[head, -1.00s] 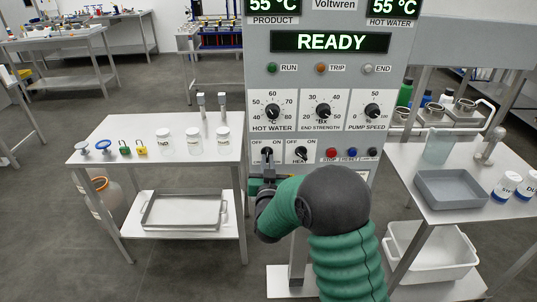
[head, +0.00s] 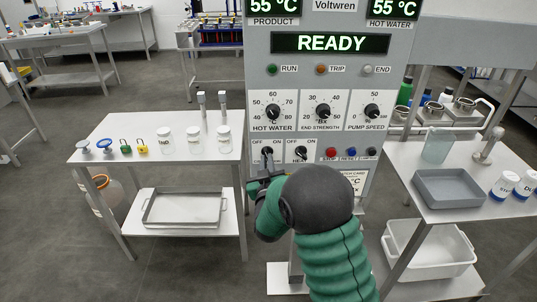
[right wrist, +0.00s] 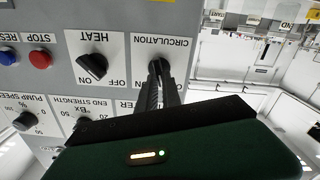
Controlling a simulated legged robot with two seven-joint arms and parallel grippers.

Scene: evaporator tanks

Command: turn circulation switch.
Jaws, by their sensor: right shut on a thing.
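The circulation switch (head: 267,152) is a black knob at the lower left of the grey control panel, beside the heat switch (head: 301,152). My right gripper (head: 267,169) reaches up to it from below, and its fingers are shut on the knob. In the right wrist view, the panel appears upside down; the fingers (right wrist: 158,86) close around the circulation switch (right wrist: 157,66) under its CIRCULATION label. The fingers cover much of the knob and part of its ON/OFF marking, so I cannot tell its exact angle. My left gripper is out of view.
The heat switch (right wrist: 93,67) and the red stop button (right wrist: 40,59) sit close beside the fingers. Larger dials (head: 323,111) are above. A white table (head: 190,150) with bottles stands left; another with a grey tray (head: 455,188) stands right.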

